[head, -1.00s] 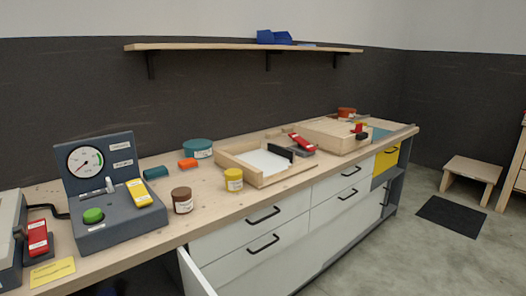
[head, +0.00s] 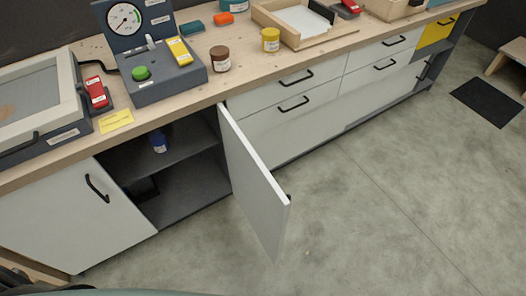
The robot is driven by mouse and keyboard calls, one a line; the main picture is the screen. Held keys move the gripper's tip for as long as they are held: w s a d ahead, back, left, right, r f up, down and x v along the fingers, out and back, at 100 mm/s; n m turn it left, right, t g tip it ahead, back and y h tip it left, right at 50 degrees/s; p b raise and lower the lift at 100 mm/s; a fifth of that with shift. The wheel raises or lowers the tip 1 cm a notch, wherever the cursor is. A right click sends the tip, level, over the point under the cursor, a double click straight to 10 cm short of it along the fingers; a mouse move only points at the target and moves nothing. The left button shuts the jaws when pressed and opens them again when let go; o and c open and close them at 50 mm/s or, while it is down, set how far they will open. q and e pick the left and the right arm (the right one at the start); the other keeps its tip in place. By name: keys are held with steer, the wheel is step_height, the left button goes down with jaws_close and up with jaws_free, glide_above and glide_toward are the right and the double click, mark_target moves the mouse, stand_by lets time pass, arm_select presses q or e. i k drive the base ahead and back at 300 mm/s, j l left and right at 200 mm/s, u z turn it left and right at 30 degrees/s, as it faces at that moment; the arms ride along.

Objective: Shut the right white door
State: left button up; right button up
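The right white door (head: 252,185) stands open in the head view, swung out from the cabinet into the room. It is hinged on its right side, next to the drawers, and a bit of its dark handle shows at its free edge. The open cabinet compartment (head: 185,185) to its left is dark, with a shelf and a blue bottle (head: 159,142) inside. The left white door (head: 75,215) is shut and has a black handle (head: 97,188). Neither of my grippers is in view.
White drawers (head: 300,120) with black handles continue to the right. The wooden worktop (head: 235,80) carries a gauge box (head: 150,60), jars and a tray. The grey floor (head: 370,210) before the door is clear; a black mat (head: 487,103) lies far right.

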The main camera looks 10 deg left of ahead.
mark_target(265, 205)
steer(key=l+u, duration=0.1)
steer(key=u, duration=0.25)
steer(key=l+u, duration=0.1)
steer(key=u, duration=0.3)
steer(key=l+u, duration=0.15)
steer(key=u, duration=0.2)
steer(key=l+u, duration=0.25)
steer(key=l, duration=0.25)
steer(key=k+l+u, duration=0.1)
steer(key=l+u, duration=0.15)
steer(key=l, duration=0.25)
steer(key=k+l+u, duration=0.25)
steer(key=l, duration=0.25)
steer(key=k+l, duration=0.45)
steer(key=k, duration=0.2)
